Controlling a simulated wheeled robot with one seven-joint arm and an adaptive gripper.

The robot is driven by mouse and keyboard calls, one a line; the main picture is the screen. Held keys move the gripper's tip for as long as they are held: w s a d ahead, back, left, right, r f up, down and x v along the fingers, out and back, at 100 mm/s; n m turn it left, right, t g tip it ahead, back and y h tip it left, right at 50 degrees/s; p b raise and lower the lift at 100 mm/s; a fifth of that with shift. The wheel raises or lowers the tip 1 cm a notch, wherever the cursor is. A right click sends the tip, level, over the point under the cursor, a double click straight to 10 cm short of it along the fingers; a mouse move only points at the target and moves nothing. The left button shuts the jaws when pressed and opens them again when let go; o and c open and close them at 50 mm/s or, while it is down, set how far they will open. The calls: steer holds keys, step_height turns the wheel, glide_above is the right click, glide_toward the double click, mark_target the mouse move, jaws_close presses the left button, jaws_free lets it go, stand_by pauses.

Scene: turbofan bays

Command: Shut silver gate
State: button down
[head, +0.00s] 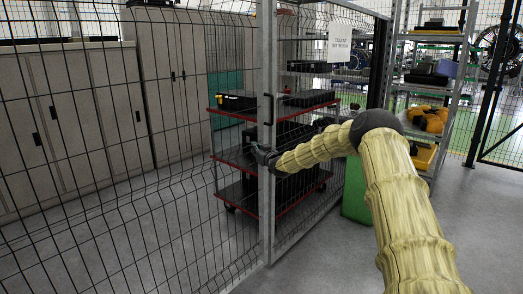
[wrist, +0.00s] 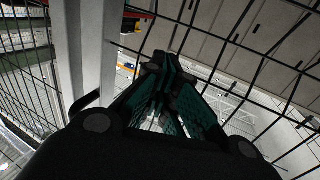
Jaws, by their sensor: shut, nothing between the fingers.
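The silver gate (head: 266,190) shows in the head view as a mesh panel in a grey metal frame. Its near upright stands in the middle of the picture and has a dark handle (head: 268,108). The panel runs back to the right and carries a white paper sign. I cannot tell how far the gate stands open. My gripper (head: 262,157) is shut and empty at the near upright, below the handle. In the wrist view, my gripper's fingers (wrist: 165,75) are together beside the silver upright (wrist: 88,55), with mesh around them. Contact is unclear.
Wire fence (head: 110,200) fills the left, with beige cabinets (head: 85,110) behind. A red-edged cart (head: 235,158) stands behind the mesh. A shelf rack (head: 433,60) and a green bin (head: 355,190) stand at the right. Grey floor is clear at the front.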

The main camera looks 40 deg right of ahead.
steer(key=s+d, duration=0.4)
steer(key=s, duration=0.9)
steer(key=shift+f, duration=0.25)
steer(key=shift+w+a, duration=0.1)
steer(key=shift+a, duration=0.05)
